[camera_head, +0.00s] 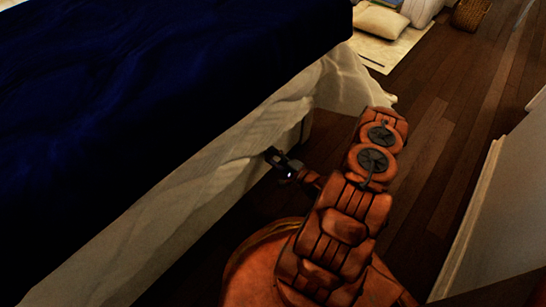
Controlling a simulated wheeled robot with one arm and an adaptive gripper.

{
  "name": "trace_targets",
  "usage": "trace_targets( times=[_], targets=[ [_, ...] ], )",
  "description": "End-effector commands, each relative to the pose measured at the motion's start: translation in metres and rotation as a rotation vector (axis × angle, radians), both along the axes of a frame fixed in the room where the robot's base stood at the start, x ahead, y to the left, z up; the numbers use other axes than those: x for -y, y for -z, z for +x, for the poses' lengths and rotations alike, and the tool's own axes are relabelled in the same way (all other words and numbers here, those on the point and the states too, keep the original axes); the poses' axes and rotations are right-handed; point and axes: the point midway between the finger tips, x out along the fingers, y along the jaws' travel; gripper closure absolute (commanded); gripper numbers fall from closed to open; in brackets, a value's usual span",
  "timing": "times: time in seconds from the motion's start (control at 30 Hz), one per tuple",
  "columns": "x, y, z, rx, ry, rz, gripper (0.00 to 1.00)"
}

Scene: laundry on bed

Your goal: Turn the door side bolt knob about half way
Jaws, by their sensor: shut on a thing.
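My gripper (274,156) is small and dark in the middle of the head view, at the end of my orange-brown arm. It is beside the cream cloth (245,137) on the bed's side, and I cannot tell whether it touches the cloth. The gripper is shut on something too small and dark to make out. No door side bolt knob can be recognised in this view.
The bed with a dark blue cover (150,110) fills the left. A pale panel with a ledge (478,215) stands at the right. Dark wood floor (440,110) lies between. A cushion (381,21), a pale rug (377,50) and a wicker basket (470,14) are at the back.

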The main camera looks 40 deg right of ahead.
Motion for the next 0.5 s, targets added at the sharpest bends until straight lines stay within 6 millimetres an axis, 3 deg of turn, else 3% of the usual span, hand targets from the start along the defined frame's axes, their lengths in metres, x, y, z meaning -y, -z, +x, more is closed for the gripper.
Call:
trace_targets(
  times=[0.5],
  targets=[
    [-0.0022, 0.0014, -0.0002, -0.063, -0.003, 0.265, 0.9]
  ],
)
